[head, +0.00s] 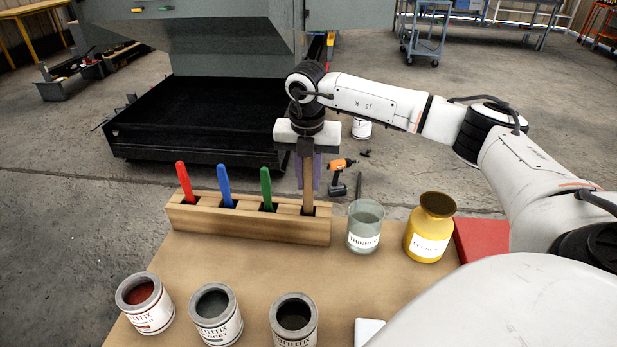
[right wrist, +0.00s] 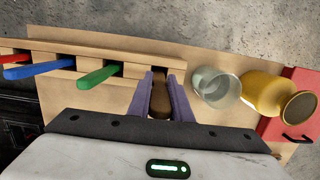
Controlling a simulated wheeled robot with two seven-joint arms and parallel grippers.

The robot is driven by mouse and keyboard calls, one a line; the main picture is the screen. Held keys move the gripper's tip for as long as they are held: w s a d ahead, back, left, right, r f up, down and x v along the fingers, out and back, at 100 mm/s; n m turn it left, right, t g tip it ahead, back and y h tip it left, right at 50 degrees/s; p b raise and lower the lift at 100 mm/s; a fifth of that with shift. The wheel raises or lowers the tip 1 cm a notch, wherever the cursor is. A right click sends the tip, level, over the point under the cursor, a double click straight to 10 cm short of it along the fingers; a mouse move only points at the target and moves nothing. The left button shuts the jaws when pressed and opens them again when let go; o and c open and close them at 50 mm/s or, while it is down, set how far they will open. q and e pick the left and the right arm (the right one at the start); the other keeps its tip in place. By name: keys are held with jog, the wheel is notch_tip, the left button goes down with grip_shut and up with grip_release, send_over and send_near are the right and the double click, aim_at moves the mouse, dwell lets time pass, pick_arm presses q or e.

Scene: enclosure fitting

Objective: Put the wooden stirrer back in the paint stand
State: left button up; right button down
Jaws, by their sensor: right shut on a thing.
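The wooden stirrer (head: 308,198) is upright, held between the purple fingers of my right gripper (head: 309,180). Its lower end is at the rightmost slot of the wooden paint stand (head: 250,226) and looks to be inside it; how deep I cannot tell. In the right wrist view the stirrer (right wrist: 159,101) lies between the two fingers (right wrist: 160,108), in line with the end slot. The stand's other slots hold a red stirrer (head: 185,182), a blue one (head: 223,184) and a green one (head: 266,187). My left gripper is not in view.
A glass thinner jar (head: 364,228) and a yellow bottle (head: 431,228) stand right of the stand. Paint cans with red (head: 146,304), grey (head: 216,316) and dark (head: 293,321) paint stand in front. A red box (head: 482,240) is at the right edge. Bare tabletop (head: 250,265) lies between.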

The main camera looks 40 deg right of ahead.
jog(key=c, duration=1.6)
grip_release()
jog(key=r, duration=0.8)
jog(key=s+a+r, duration=0.1)
jog(key=r, duration=0.3)
jog(key=shift+a, duration=0.1)
